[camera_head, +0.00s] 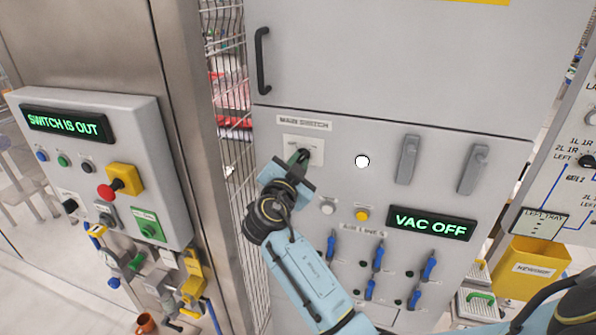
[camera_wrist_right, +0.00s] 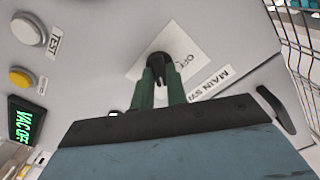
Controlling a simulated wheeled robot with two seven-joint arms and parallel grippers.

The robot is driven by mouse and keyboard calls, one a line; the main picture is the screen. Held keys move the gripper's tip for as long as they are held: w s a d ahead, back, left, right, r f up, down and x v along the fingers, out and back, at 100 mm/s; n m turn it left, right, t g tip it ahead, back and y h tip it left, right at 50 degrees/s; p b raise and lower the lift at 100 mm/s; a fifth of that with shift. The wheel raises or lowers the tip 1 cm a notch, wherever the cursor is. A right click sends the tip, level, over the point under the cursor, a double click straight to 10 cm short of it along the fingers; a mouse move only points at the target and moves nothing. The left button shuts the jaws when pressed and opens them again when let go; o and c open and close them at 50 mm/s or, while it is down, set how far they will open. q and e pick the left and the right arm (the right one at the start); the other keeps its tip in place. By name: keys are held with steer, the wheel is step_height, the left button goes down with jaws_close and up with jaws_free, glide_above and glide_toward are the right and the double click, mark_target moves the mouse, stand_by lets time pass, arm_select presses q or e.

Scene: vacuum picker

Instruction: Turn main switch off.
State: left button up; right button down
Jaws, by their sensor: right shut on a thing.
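The main switch is a small black knob (camera_wrist_right: 159,62) on a white plate (camera_head: 317,147), under a "MAIN SWITCH" label (camera_head: 304,123) on the grey cabinet front. My right gripper (camera_head: 300,158) reaches up to the plate and is shut on the knob. In the right wrist view its two green fingers (camera_wrist_right: 161,80) are on either side of the knob, and an "OFF" marking (camera_wrist_right: 183,63) shows beside it. The fingers cover part of the knob, so its exact angle is hard to tell. My left gripper is not in view.
A lit display (camera_head: 431,223) on the cabinet reads "VAC OFF". White and yellow buttons (camera_head: 361,214), blue-handled valves (camera_head: 378,257) and two grey latches (camera_head: 408,160) are nearby. A control box (camera_head: 90,110) at left reads "SWITCH IS OUT". A wire mesh (camera_head: 228,100) stands left of the cabinet.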

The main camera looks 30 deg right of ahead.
steer(key=n+b, duration=0.2)
steer(key=shift+f+n, duration=0.15)
steer(key=shift+n, duration=0.25)
steer(key=shift+n+b, duration=0.3)
steer(key=shift+n, duration=0.6)
steer(key=n, duration=0.2)
steer(key=shift+n, duration=0.3)
steer(key=n, duration=0.3)
steer(key=shift+a+n, duration=0.1)
steer(key=shift+n, duration=0.3)
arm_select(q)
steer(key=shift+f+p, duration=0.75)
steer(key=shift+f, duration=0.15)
arm_select(e)
steer(key=n, duration=0.4)
steer(key=shift+w+n, duration=0.1)
steer(key=shift+n, duration=0.6)
steer(key=c, duration=1.4)
jaws_free()
